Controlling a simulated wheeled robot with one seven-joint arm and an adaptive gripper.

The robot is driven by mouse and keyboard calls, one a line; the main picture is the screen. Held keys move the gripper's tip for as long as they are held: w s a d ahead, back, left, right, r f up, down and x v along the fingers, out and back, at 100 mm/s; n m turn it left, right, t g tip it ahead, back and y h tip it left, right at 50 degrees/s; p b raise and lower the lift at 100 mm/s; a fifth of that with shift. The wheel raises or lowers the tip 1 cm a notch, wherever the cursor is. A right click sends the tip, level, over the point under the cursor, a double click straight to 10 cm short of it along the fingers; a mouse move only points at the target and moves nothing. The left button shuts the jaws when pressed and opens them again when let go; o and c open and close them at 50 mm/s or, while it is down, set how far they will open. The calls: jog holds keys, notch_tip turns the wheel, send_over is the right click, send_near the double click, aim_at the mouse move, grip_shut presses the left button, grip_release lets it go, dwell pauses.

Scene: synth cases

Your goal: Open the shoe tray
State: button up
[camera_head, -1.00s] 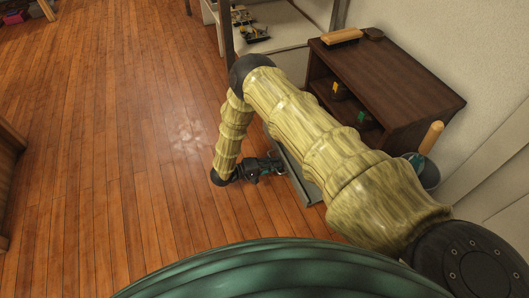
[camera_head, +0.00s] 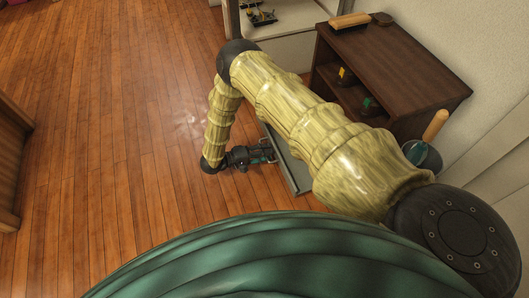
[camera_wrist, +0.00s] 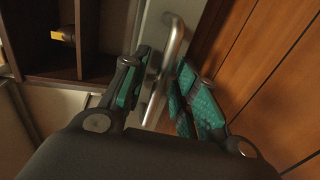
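The shoe tray (camera_head: 295,178) is a grey, shallow tray low beside the dark wooden cabinet. It stands out from the cabinet front over the floor; my arm hides much of it. Its metal bar handle (camera_wrist: 174,42) runs down the middle of the wrist view. My gripper (camera_head: 267,152) is at the tray's outer side, low over the floor. In the wrist view its teal-padded fingers (camera_wrist: 164,82) stand on both sides of the handle, close around it. The exact contact is partly hidden.
The dark cabinet (camera_head: 400,75) stands against the wall, with a brush (camera_head: 349,20) on top. A bucket (camera_head: 428,157) with a wooden-handled tool stands at its right. Wooden floor (camera_head: 110,120) left of my gripper is clear. Furniture (camera_head: 12,160) stands at the far left.

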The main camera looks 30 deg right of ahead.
jog(key=shift+a, duration=0.1)
jog(key=v, duration=1.1)
jog(key=shift+a, duration=0.4)
jog(key=shift+r, duration=0.1)
